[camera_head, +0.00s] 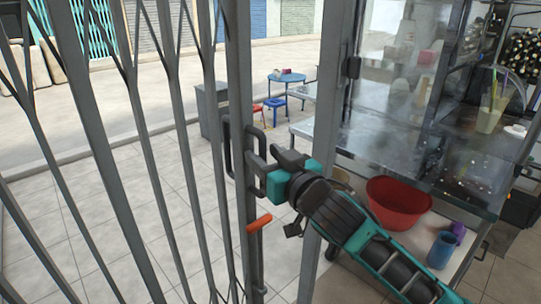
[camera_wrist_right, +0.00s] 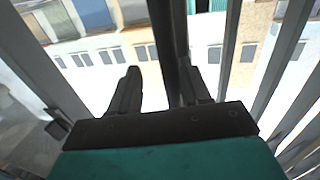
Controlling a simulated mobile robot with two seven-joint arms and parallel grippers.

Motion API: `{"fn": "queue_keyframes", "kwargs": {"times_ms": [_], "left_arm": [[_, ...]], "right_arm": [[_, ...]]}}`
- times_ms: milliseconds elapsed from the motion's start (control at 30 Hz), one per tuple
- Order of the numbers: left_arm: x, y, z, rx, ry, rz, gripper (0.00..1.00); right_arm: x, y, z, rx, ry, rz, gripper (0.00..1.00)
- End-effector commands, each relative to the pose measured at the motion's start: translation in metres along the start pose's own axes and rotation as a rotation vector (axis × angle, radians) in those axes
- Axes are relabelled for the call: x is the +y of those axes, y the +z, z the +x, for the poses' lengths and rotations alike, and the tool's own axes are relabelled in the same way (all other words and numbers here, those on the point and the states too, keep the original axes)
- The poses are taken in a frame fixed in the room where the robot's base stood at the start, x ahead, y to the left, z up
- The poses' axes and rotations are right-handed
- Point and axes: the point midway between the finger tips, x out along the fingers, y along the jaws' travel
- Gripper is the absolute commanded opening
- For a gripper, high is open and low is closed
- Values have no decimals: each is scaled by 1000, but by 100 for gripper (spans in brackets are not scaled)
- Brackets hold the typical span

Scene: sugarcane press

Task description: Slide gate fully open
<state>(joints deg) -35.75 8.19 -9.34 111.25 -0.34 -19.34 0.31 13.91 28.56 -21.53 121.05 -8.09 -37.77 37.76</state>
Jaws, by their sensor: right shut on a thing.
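The gate (camera_head: 172,120) is a grey folding lattice of upright and slanted bars across the left half of the head view. Its thick end bar (camera_head: 240,85) carries a dark loop handle (camera_head: 229,150) and an orange-tipped lever (camera_head: 259,223) lower down. A gap separates the end bar from the grey post to its right. My right gripper (camera_head: 262,170) comes from the lower right and is shut on the handle; its fingers partly hide it. In the right wrist view, the gripper (camera_wrist_right: 163,92) has its two fingers either side of a dark upright bar (camera_wrist_right: 168,45). My left gripper is not in view.
A grey post (camera_head: 327,110) stands right of the gap. Beyond it are a glass-fronted metal counter (camera_head: 395,135), a red basin (camera_head: 398,203) and a blue cup (camera_head: 442,250). Outside, a blue table (camera_head: 290,77) and blue stool (camera_head: 275,103) stand on the tiled floor.

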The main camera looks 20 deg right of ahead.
Motion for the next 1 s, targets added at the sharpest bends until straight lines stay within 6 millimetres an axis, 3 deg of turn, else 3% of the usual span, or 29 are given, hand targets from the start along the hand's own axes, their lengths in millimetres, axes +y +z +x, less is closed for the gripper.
{"fn": "queue_keyframes", "kwargs": {"times_ms": [367, 1000], "left_arm": [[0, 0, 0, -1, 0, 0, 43], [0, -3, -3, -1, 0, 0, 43]], "right_arm": [[4, 3, -1, -9, 12, -4, 38], [2, 1, -45, -4, 6, -3, 38]]}}
